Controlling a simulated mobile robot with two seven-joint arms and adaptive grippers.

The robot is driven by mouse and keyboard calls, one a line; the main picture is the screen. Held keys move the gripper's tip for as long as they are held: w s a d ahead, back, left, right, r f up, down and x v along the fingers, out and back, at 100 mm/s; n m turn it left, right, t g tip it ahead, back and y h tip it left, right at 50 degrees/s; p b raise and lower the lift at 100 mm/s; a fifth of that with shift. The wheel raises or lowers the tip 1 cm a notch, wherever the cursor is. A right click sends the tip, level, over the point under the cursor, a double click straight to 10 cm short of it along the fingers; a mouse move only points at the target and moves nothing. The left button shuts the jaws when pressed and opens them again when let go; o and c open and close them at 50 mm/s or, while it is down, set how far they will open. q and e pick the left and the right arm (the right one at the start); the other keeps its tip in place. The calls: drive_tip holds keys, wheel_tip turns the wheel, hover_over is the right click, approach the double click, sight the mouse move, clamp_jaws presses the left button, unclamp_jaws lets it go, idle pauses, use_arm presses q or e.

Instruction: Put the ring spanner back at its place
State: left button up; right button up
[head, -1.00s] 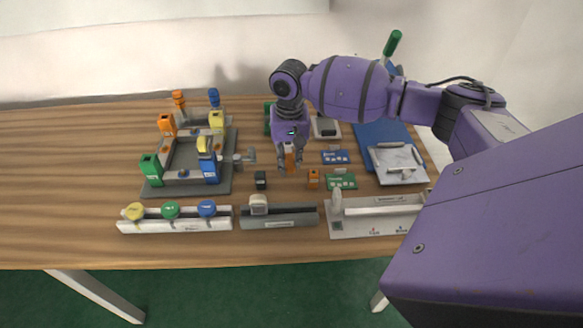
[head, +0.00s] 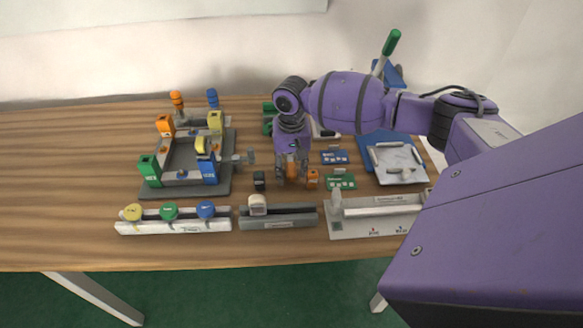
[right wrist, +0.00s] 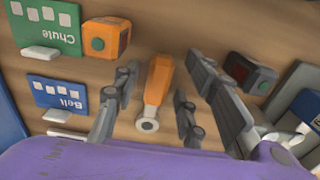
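The ring spanner (right wrist: 157,85) has an orange handle and a grey ring end. In the right wrist view it shows between the fingers of my right gripper (right wrist: 160,98), with gaps on both sides. In the head view the right gripper (head: 292,181) points down low over the middle of the table, and some orange of the spanner shows between its fingers. The gripper is open and does not visibly touch the spanner. My left gripper is not in view. I cannot tell which spot is the spanner's place.
A black box with a red button (right wrist: 252,72) and an orange box with a green button (right wrist: 106,38) flank the gripper closely. Green (head: 341,181) and blue (head: 335,157) cards lie to the right. A grey fixture (head: 220,187) stands left, and a grey rail (head: 290,215) in front.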

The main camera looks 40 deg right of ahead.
drive_tip(key=shift+r, duration=0.3)
wheel_tip(320, 180, up, 12)
drive_tip(key=shift+f+p, duration=0.15)
drive_tip(key=shift+p, duration=0.3)
idle(0.4)
